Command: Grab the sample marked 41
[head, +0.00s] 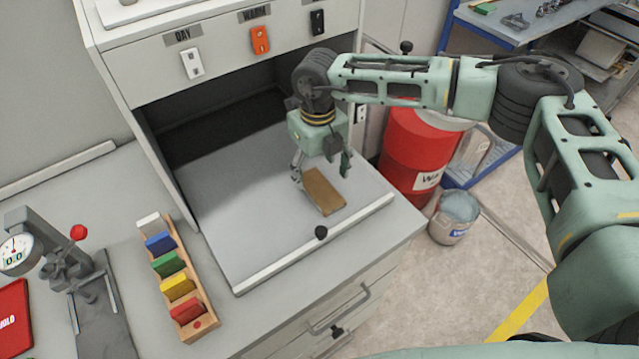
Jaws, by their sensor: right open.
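A flat brown-gold panel (324,192) lies on the grey floor of the light booth, near its front right. No number is readable on it. My right gripper (321,171) is open and points down over the far end of this panel, its fingers to either side. I cannot tell whether they touch it. A wooden rack (206,315) on the bench at left holds several upright coloured samples: white, blue, green (168,264), yellow and red. No mark 41 can be read on any of them. My left gripper is out of view.
A dial gauge stand (75,265) and a red item (14,318) are at left. A red drum (415,150) and a bucket (455,217) stand on the floor.

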